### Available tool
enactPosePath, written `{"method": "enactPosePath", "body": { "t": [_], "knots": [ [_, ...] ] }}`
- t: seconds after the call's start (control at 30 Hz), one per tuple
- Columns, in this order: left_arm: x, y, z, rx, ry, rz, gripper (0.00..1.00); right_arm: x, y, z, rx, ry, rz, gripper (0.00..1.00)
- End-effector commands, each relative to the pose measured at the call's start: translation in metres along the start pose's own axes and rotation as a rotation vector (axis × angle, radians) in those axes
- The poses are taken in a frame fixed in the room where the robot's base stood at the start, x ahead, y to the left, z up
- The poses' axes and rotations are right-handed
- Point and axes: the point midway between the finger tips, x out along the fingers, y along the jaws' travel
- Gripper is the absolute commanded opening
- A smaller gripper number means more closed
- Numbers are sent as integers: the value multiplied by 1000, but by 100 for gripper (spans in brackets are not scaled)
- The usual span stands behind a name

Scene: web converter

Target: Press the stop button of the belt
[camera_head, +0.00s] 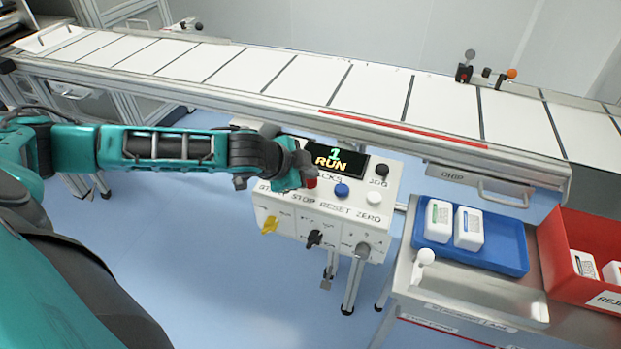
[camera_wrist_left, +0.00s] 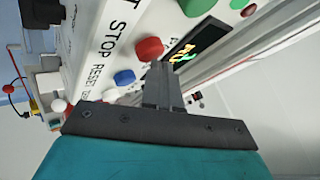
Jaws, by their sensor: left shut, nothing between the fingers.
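The control box (camera_head: 325,215) stands below the front edge of the belt. Its display (camera_head: 328,158) reads "1 RUN". The red stop button (camera_head: 311,183) is mostly beside and behind my left gripper (camera_head: 304,172) in the head view. In the left wrist view the red button (camera_wrist_left: 149,48) shows next to the printed word STOP. My left gripper's fingers (camera_wrist_left: 161,72) are shut and empty, with their tips right by the red button's edge. I cannot tell whether they touch it. My right gripper is not in view.
A blue reset button (camera_head: 341,190) and white zero button (camera_head: 373,197) sit right of the stop button; a green button (camera_wrist_left: 198,6) lies on its other side. The belt (camera_head: 375,92) runs behind. A blue tray (camera_head: 505,255) and red bin (camera_head: 565,222) stand right.

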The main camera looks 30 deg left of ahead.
Motion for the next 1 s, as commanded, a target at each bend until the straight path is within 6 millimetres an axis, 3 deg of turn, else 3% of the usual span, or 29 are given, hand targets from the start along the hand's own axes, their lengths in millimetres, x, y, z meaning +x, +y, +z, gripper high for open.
{"method": "enactPosePath", "body": {
  "t": [1.0],
  "knots": [
    [6, 5, 5, 0, -1, 1, 0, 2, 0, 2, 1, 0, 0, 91]
  ]
}}
